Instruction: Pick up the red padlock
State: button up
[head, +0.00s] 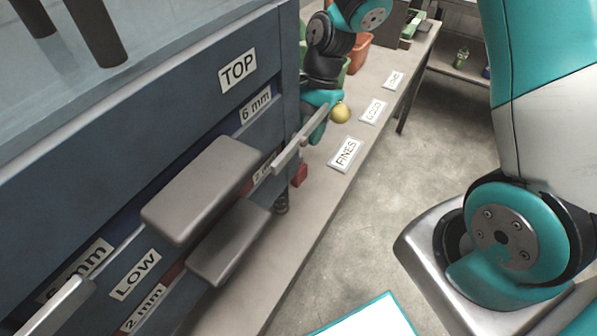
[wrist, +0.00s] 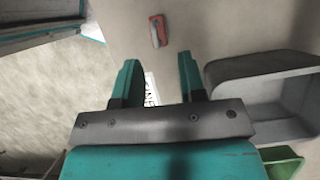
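In the wrist view a small red object with a grey part, which looks like the red padlock (wrist: 158,31), lies on the pale bench top beyond my fingertips. My gripper (wrist: 158,62) is open, with its two teal fingers apart and nothing between them. The padlock is apart from both fingers. In the head view a red piece (head: 300,174) shows low beside the blue machine; I cannot tell for sure that it is the padlock. My gripper in the head view (head: 318,104) is above the bench, partly hidden behind the machine and a grey bar.
The blue machine (head: 262,58) with grey spouts (head: 200,190) fills the left. A yellow ball (head: 340,112) is close to my gripper. The bench (head: 318,190) carries label cards (head: 346,153). A grey bin (wrist: 262,68) stands right of the fingers, with a green bin (wrist: 283,163) below it.

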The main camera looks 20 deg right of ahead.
aim_at(302, 152)
jog(key=x, duration=0.5)
jog(key=shift+s+f, duration=0.15)
jog(key=shift+s, duration=0.1)
grip_shut()
